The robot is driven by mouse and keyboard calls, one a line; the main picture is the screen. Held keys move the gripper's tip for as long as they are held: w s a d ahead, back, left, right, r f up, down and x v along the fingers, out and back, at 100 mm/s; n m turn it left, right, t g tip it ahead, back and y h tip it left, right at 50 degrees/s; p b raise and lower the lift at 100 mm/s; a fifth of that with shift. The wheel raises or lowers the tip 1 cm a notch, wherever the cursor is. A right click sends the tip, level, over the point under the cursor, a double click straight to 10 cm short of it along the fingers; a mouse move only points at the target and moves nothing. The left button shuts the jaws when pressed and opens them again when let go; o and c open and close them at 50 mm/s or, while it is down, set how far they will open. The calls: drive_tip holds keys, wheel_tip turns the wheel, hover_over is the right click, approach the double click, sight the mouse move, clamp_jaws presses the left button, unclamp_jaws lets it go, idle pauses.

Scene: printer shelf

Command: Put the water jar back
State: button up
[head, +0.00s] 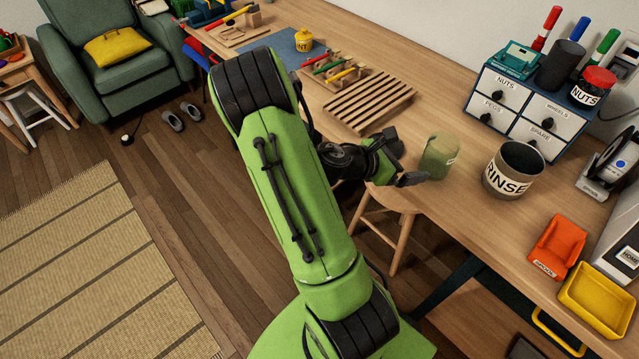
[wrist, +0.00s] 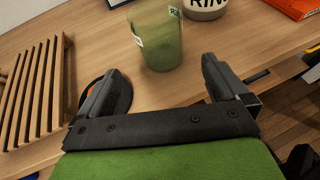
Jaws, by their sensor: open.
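The water jar looks to be the translucent green jar (head: 440,156) standing upright on the table, with a small white label on its side. It also shows in the wrist view (wrist: 157,38), ahead of my fingers. My gripper (head: 405,160) is open and empty just left of the jar, near the table's front edge. In the wrist view my gripper (wrist: 160,85) has its fingers apart, with the jar beyond the gap and apparently not touched. A grey jar labelled RINSE (head: 513,170) stands right of the green jar.
A slatted wooden rack (head: 368,100) lies left of the jar. A drawer unit (head: 524,112) with cups and markers on top stands behind. An orange tray (head: 558,246) and a yellow tray (head: 597,299) lie at the right. A wooden stool (head: 392,205) stands below the table's edge.

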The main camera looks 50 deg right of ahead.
drive_tip(key=w+a+r+m+t+y, duration=0.25)
drive_tip(key=w+a+m, duration=0.2)
drive_tip(key=a, duration=0.35)
drive_tip(key=w+a+r+m+t+y, duration=0.1)
drive_tip(key=w+a+m+t+y, duration=0.35)
drive_tip(key=a, duration=0.25)
drive_tip(key=s+a+r+m+t+y, duration=0.2)
drive_tip(key=a+r, duration=0.2)
drive_tip(key=a, duration=0.6)
drive_tip(key=s+a+r+m+t+y, duration=0.2)
drive_tip(key=a+r, duration=0.3)
drive_tip(key=a, duration=0.5)
drive_tip(key=shift+s+r+y, duration=0.25)
drive_tip(key=shift+s+y, duration=0.4)
drive_tip(key=shift+y, duration=0.15)
wheel_tip(320, 180, up, 6)
drive_tip(key=p, duration=0.6)
drive_tip(key=shift+r, duration=0.15)
